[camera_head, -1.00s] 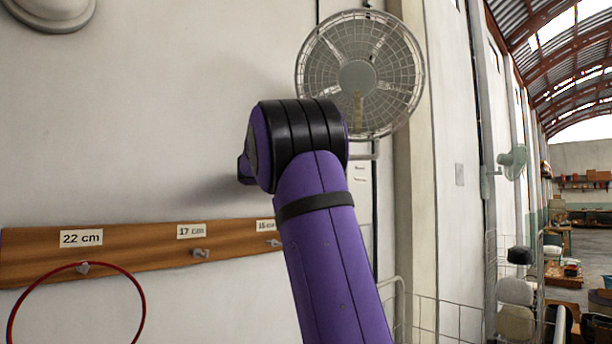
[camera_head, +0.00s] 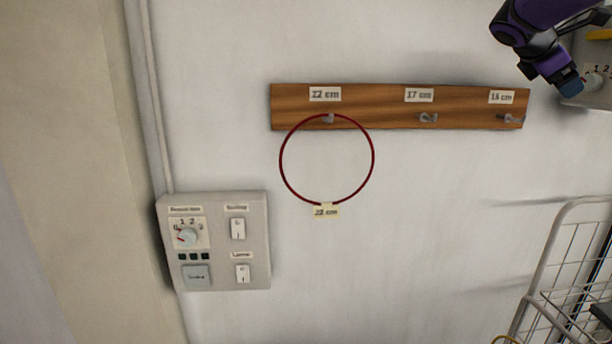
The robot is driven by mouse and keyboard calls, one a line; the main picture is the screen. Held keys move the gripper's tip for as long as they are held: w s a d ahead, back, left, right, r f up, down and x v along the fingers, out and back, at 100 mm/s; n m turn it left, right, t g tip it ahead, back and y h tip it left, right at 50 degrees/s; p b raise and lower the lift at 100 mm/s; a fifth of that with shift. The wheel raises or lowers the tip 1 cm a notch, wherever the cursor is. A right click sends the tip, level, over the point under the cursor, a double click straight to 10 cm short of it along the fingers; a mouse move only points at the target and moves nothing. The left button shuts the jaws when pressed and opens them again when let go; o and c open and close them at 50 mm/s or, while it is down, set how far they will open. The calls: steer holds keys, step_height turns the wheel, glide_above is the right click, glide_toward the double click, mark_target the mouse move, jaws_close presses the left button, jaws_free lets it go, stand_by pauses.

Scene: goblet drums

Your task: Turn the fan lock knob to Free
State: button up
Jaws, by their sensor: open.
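My gripper (camera_head: 568,86) is at the upper right, at the end of my purple arm, and is open. Its tip is close to a pale knob (camera_head: 593,82) on a grey unit (camera_head: 600,98) cut off by the right edge. I cannot tell whether they touch. Marks like "1 2" show above this knob. A grey wall panel (camera_head: 259,270) at lower left carries another round knob (camera_head: 187,237) with a scale from 0 to 3. Its red pointer points to the left. The panel labels are too small to read surely, and I see no "Free" mark. The fan is out of view.
A wooden hook rail (camera_head: 385,120) has labels 22 cm, 17 cm and one unclear. A red hoop (camera_head: 374,160) hangs from its left hook. A white wire rack (camera_head: 545,262) stands at lower right. The wall between panel and rack is bare.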

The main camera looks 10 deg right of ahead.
steer(key=s+a+f+m+t+y, duration=0.1)
steer(key=s+a+f+m+y, duration=0.3)
steer(key=a, duration=0.7)
steer(key=s+a+f+m+t+y, duration=0.1)
steer(key=s+a+f+m+y, duration=0.3)
steer(key=s+a+f, duration=0.4)
steer(key=s+a+f+m+t+y, duration=0.2)
steer(key=s+a+f, duration=0.5)
steer(key=a, duration=0.8)
steer(key=s+m+y, duration=0.1)
steer(key=s+m, duration=0.1)
steer(key=shift+s+a+y, duration=0.15)
steer(key=shift+s+y, duration=0.2)
steer(key=shift+y, duration=0.05)
